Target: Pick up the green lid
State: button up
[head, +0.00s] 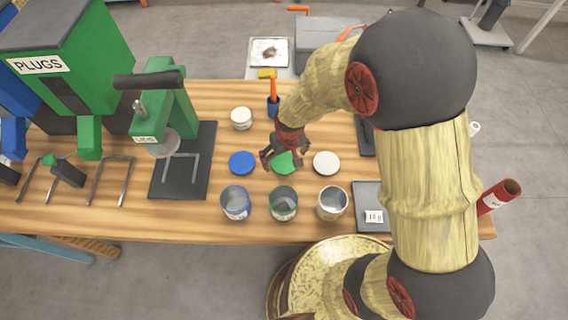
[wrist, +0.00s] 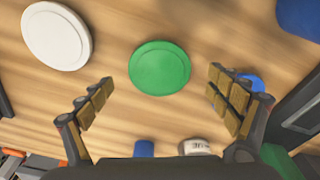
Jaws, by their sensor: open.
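The green lid (head: 284,164) lies flat on the wooden table, between a blue lid (head: 242,162) and a white lid (head: 326,163). My gripper (head: 284,154) is above it in the head view and partly covers it. In the wrist view the green lid (wrist: 160,67) is whole, a round disc with a raised rim. My gripper (wrist: 160,96) shows there with its fingers spread wide and nothing between them. The lid appears centred ahead of the fingers, and they look apart from it. The white lid (wrist: 57,36) is left of it in that view.
Several open cans stand in front of the lids, one of them green (head: 283,204). A green lid press (head: 168,110) stands left on a dark plate. A white jar (head: 241,118) and a blue cup (head: 273,106) with an orange-handled tool stand behind the lids.

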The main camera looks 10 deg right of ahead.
aim_at(284, 163)
jog(key=f, duration=0.2)
jog(key=shift+w+f+b, duration=0.2)
jog(key=shift+f+b, duration=0.1)
jog(key=shift+f, duration=0.1)
jog(key=shift+r, duration=0.1)
jog(key=shift+c, duration=0.2)
jog(key=c, duration=1.1)
